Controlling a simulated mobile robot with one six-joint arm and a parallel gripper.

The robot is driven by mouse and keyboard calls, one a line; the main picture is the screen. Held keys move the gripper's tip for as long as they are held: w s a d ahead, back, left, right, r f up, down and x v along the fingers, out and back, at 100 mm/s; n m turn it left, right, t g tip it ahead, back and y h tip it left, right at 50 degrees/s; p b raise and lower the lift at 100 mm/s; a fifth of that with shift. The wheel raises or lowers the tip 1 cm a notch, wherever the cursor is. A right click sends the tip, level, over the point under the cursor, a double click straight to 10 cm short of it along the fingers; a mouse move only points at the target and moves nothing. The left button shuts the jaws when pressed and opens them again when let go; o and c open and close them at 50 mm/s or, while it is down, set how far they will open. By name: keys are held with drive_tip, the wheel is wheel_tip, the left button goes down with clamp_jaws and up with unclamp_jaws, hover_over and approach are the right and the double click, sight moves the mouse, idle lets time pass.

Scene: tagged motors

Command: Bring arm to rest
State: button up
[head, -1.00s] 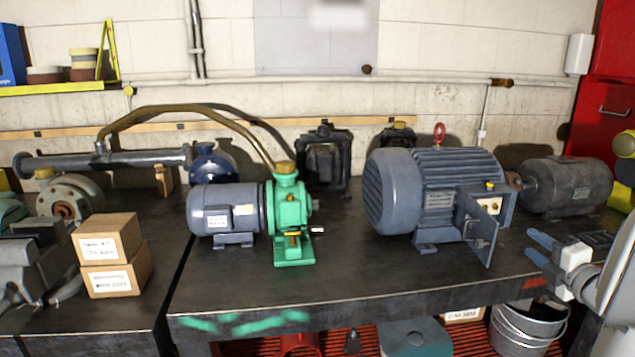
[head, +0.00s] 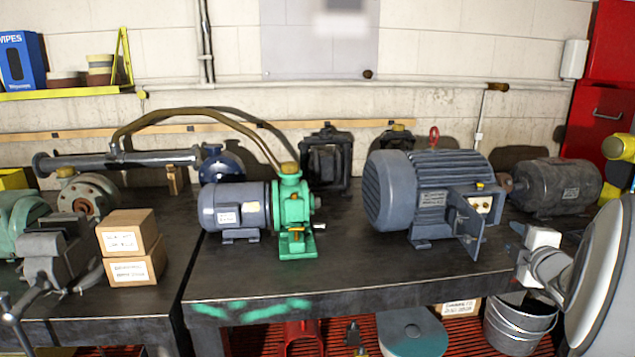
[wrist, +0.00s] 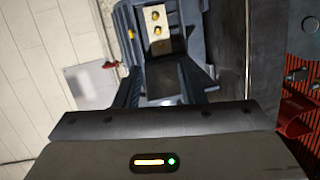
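My gripper (head: 516,238) is at the right side of the head view, with a white wrist behind it. It is near the bench's right end, just right of the large grey-blue motor (head: 418,195) with a red lifting eye. In the head view its fingers are small and foreshortened. In the wrist view, two dark fingers (wrist: 161,82) stand apart with nothing held between them. Beyond them shows the motor's terminal box with yellow knobs (wrist: 155,22). I cannot judge the exact gap to the motor.
The dark bench (head: 350,274) also carries a small blue motor (head: 232,208), a green pump (head: 292,214) and a dark motor (head: 556,187). Two cardboard boxes (head: 130,258) are at left. A metal bucket (head: 518,322) stands below the right end. The bench front is mostly clear.

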drive_tip(key=s+a+f+m+g+y+p, duration=0.1)
drive_tip(key=s+a+m+g+p, duration=0.3)
drive_tip(key=s+a, duration=0.7)
drive_tip(key=s+a+f+m+g+y+p, duration=0.1)
drive_tip(key=s+a+m+g, duration=0.8)
drive_tip(key=a, duration=1.1)
drive_tip(key=s+f+m+p, duration=0.1)
drive_tip(key=s+m+p, duration=0.1)
drive_tip(key=s, duration=0.1)
drive_tip(key=shift+s+f+g+y+p, duration=0.2)
drive_tip(key=shift+f+g+y+p, duration=0.1)
drive_tip(key=shift+f+y+p, duration=0.1)
drive_tip(key=shift+c, duration=0.3)
